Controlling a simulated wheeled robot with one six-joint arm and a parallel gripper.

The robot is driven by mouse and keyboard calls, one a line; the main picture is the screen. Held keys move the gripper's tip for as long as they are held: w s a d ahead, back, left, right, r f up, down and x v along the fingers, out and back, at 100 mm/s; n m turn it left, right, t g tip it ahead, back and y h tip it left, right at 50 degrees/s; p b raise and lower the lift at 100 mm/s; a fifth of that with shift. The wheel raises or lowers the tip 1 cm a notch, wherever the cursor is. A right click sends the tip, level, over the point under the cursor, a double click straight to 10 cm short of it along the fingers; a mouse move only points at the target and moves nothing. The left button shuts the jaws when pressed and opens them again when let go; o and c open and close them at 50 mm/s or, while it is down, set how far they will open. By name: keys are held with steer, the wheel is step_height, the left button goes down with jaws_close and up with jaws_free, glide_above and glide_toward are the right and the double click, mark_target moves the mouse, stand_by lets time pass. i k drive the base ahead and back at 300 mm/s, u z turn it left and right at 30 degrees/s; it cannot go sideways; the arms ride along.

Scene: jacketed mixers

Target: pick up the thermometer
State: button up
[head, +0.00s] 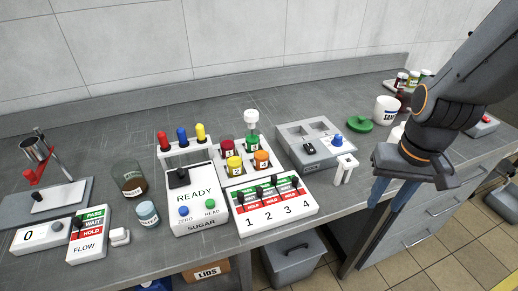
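I cannot make out a thermometer for certain in the head view. A grey tray (290,142) with compartments holds a small black item (309,146) and a blue-topped item (337,140), both too small to identify. A white bracket-like piece (346,163) stands at the tray's front right corner. My gripper (387,198) is at the right, pointing down near the bench's front edge, to the right of the tray and bracket. Its two blue fingers are apart, with nothing seen between them.
A white four-position panel (272,213) and a SUGAR unit (198,205) stand left of the tray. A green lid (359,124) and white mug (385,109) are behind the gripper. A grey bin (292,262) is below the bench. Bare bench lies behind the tray.

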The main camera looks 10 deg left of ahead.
mark_target(251, 117)
steer(key=u, duration=0.95)
steer(key=k, duration=0.2)
steer(key=u, duration=0.05)
